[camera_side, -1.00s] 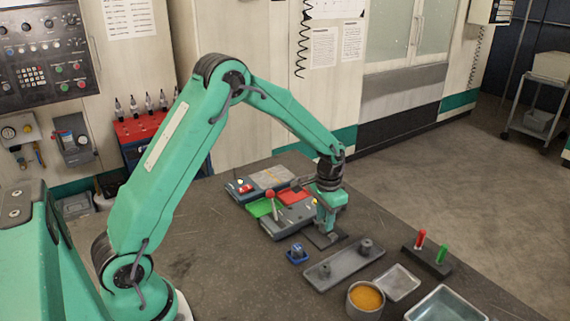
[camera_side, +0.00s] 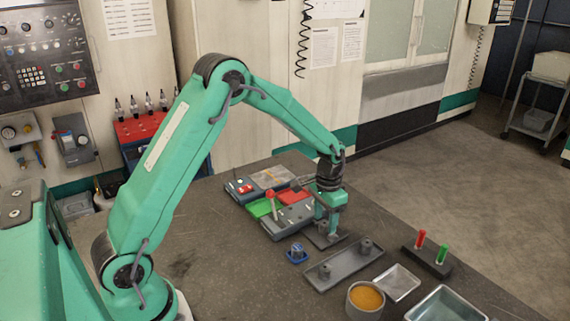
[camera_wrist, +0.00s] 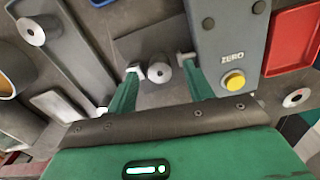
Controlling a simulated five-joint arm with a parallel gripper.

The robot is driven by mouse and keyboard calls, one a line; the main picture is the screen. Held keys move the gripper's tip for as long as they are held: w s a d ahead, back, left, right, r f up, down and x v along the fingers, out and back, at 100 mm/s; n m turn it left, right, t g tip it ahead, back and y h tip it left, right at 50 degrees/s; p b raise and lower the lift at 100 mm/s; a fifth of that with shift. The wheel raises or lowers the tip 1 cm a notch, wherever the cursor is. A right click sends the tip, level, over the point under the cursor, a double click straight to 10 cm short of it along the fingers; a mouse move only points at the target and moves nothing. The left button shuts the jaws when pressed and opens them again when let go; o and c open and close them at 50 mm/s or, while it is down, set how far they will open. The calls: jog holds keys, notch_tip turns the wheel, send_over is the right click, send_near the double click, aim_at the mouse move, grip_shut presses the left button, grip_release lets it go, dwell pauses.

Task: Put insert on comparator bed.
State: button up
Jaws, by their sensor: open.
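The insert, a small round metal piece with a hole in its top (camera_wrist: 160,72), stands upright on a dark flat plate, which looks like the comparator bed (camera_wrist: 140,42). The plate is beside the grey comparator body (camera_wrist: 215,35), which has a ZERO label and a yellow button. In the side view the comparator (camera_side: 288,221) is left of my gripper. My gripper (camera_wrist: 159,65) is open, one finger on each side of the insert, with gaps showing. In the side view my gripper (camera_side: 326,226) is low over the bed (camera_side: 327,241).
A grey tray (camera_side: 343,268) with similar round pieces lies in front. A red tray (camera_wrist: 294,40) adjoins the comparator. The table's left front is clear.

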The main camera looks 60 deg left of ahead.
jog(key=shift+r, duration=3.75)
